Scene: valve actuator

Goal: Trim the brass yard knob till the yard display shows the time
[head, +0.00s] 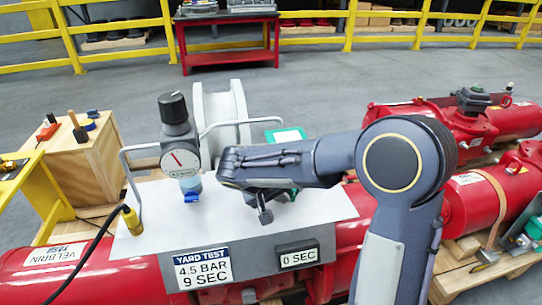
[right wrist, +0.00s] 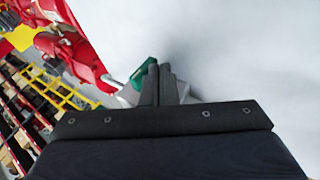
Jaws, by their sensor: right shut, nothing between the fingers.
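The yard display (head: 298,257) on the front of the grey panel reads 0 SEC. The yard test placard (head: 202,267) beside it reads 4.5 BAR, 9 SEC. No brass knob can be made out; my right gripper and arm cover part of the panel top. My right gripper (head: 264,212) is above the right half of the panel, fingers shut and empty. Its closed fingers (right wrist: 158,84) also show in the right wrist view, with a green part (right wrist: 143,74) beyond them. Whether the fingers touch anything is unclear. My left gripper is out of view.
A black-topped regulator with a dial gauge (head: 181,160) stands on the panel's left, between grey pipe handles. A wooden box (head: 78,158) with small tools is at left. Red actuators (head: 480,200) lie at right on pallets.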

